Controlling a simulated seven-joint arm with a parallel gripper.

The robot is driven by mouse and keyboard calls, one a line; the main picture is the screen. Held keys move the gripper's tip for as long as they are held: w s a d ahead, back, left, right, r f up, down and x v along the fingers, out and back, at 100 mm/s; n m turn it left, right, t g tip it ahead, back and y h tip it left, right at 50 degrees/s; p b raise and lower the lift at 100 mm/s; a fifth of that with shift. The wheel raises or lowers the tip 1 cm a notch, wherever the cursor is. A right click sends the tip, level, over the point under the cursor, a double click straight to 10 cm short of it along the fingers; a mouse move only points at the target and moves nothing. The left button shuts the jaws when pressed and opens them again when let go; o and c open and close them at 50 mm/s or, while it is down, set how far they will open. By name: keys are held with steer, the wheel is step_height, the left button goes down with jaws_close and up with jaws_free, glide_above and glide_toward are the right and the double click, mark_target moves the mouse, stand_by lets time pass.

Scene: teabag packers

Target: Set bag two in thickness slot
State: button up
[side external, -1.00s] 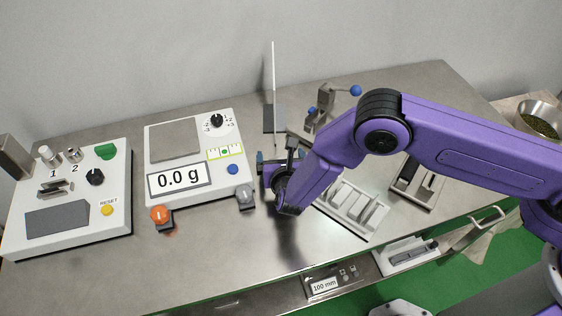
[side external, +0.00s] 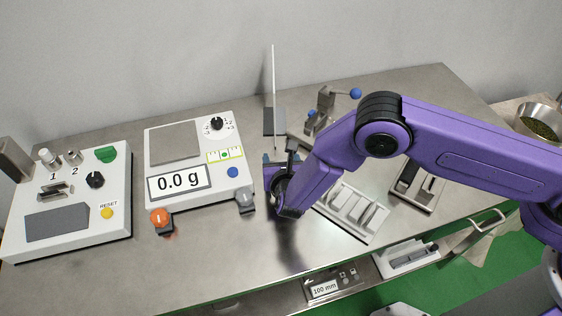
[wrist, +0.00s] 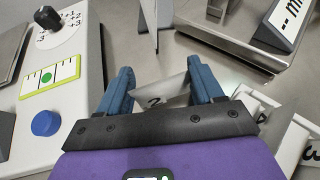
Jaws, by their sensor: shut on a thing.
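My gripper (side external: 279,159) is low over the bench, just right of the scale. In the wrist view its two blue fingers (wrist: 160,76) are shut on a pale bag marked 2 (wrist: 170,91), which shows between them. The bag cannot be made out in the side view. A metal gauge stand with a blue-knobbed lever (side external: 325,105) stands behind and right of my gripper. In the wrist view a display marked mm (wrist: 291,14) and a metal ledge (wrist: 225,47) are at upper right. I cannot tell which opening is the thickness slot.
The scale (side external: 213,192) reads 0.0 g. A two-hole device with a RESET button (side external: 107,213) is at far left. A slotted rack (side external: 372,236) sits right of my gripper, partly behind my arm. A thin upright panel (side external: 273,80) stands behind. The front-middle bench is clear.

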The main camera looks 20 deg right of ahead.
mark_target(281, 159)
steer(key=shift+r, duration=0.45)
step_height(281, 159, up, 2)
steer(key=shift+r, duration=0.1)
steer(key=s+d+r, duration=0.9)
steer(key=s+r, duration=0.1)
steer(key=s, duration=0.1)
steer(key=shift+w+d+r+n+y, duration=1.55)
steer(key=shift+w+d+n+y, duration=1.9)
steer(key=shift+w+d, duration=1.5)
steer(key=shift+g, duration=0.4)
steer(key=x, duration=0.5)
steer(key=f+x, duration=0.1)
steer(key=x, duration=0.4)
steer(key=s+f+x, duration=0.1)
steer(key=x, duration=0.4)
steer(key=shift+w+d, duration=0.1)
steer(key=shift+d, duration=0.1)
steer(key=shift+w+a+f, duration=0.2)
steer(key=shift+w+f, duration=0.25)
steer(key=shift+f, duration=1.65)
